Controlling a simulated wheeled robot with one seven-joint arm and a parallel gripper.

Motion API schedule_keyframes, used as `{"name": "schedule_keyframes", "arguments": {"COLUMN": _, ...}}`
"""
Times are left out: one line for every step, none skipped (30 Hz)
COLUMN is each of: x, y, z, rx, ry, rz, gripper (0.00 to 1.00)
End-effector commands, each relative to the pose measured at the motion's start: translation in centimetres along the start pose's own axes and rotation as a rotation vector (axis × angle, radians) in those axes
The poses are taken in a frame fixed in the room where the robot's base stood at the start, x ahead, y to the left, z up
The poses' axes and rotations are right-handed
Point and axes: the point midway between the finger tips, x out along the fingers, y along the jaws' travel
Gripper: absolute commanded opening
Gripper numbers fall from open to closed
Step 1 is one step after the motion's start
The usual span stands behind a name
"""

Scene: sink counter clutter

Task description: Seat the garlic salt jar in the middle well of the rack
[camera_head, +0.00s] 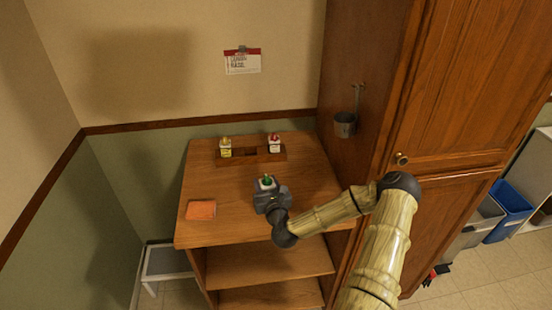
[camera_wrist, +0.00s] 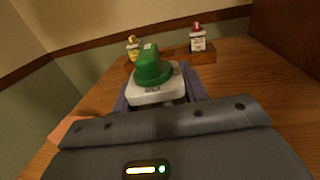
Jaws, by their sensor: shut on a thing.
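A jar with a green cap (camera_wrist: 152,68) and a white body (camera_wrist: 157,93) is between the fingers of my gripper (camera_wrist: 158,100), which is shut on it. I take it as the garlic salt jar; its label is too small to read. In the head view the green cap (camera_head: 267,181) shows above my gripper (camera_head: 268,190), over the middle of the counter. The wooden rack (camera_head: 250,157) stands behind, near the wall. A yellow-capped jar (camera_head: 225,147) sits at its left and a red-capped jar (camera_head: 274,143) at its right. The rack's middle, between them, holds no jar.
An orange sponge (camera_head: 201,210) lies on the wooden counter (camera_head: 225,190) at the front left. A tall wooden cabinet (camera_head: 350,180) closes off the right side, with a small metal cup (camera_head: 345,126) hanging on it. The counter between gripper and rack is clear.

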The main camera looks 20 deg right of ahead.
Motion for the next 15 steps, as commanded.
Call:
{"name": "schedule_keyframes", "arguments": {"x": -0.7, "y": 1.1, "z": 0.6, "rx": 0.008, "ry": 0.006, "rz": 0.018, "gripper": 0.18}}
{"name": "schedule_keyframes", "arguments": {"x": -1.2, "y": 1.8, "z": 0.4, "rx": 0.007, "ry": 0.007, "rz": 0.028, "gripper": 0.18}}
{"name": "schedule_keyframes", "arguments": {"x": -1.8, "y": 2.6, "z": 0.2, "rx": 0.008, "ry": 0.007, "rz": 0.041, "gripper": 0.18}}
{"name": "schedule_keyframes", "arguments": {"x": -2.3, "y": 3.2, "z": 0.0, "rx": 0.007, "ry": 0.007, "rz": 0.051, "gripper": 0.18}}
{"name": "schedule_keyframes", "arguments": {"x": -2.8, "y": 3.9, "z": -0.1, "rx": 0.008, "ry": 0.006, "rz": 0.062, "gripper": 0.18}}
{"name": "schedule_keyframes", "arguments": {"x": -3.5, "y": 4.8, "z": -0.2, "rx": 0.007, "ry": 0.006, "rz": 0.075, "gripper": 0.18}}
{"name": "schedule_keyframes", "arguments": {"x": -4.1, "y": 5.5, "z": -0.3, "rx": 0.008, "ry": 0.006, "rz": 0.084, "gripper": 0.18}}
{"name": "schedule_keyframes", "arguments": {"x": -4.7, "y": 6.1, "z": -0.3, "rx": 0.008, "ry": 0.006, "rz": 0.093, "gripper": 0.18}}
{"name": "schedule_keyframes", "arguments": {"x": -5.5, "y": 7.0, "z": -0.4, "rx": 0.007, "ry": 0.006, "rz": 0.105, "gripper": 0.18}}
{"name": "schedule_keyframes", "arguments": {"x": -6.1, "y": 7.6, "z": -0.4, "rx": 0.007, "ry": 0.005, "rz": 0.113, "gripper": 0.18}}
{"name": "schedule_keyframes", "arguments": {"x": -6.6, "y": 8.2, "z": -0.5, "rx": 0.007, "ry": 0.005, "rz": 0.120, "gripper": 0.18}}
{"name": "schedule_keyframes", "arguments": {"x": -7.3, "y": 8.8, "z": -0.5, "rx": 0.006, "ry": 0.004, "rz": 0.128, "gripper": 0.18}}
{"name": "schedule_keyframes", "arguments": {"x": -7.7, "y": 9.2, "z": -0.5, "rx": 0.004, "ry": 0.003, "rz": 0.132, "gripper": 0.18}}
{"name": "schedule_keyframes", "arguments": {"x": -8.0, "y": 9.6, "z": -0.6, "rx": 0.004, "ry": 0.002, "rz": 0.136, "gripper": 0.18}}
{"name": "schedule_keyframes", "arguments": {"x": -8.4, "y": 9.9, "z": -0.7, "rx": 0.003, "ry": 0.002, "rz": 0.140, "gripper": 0.18}}
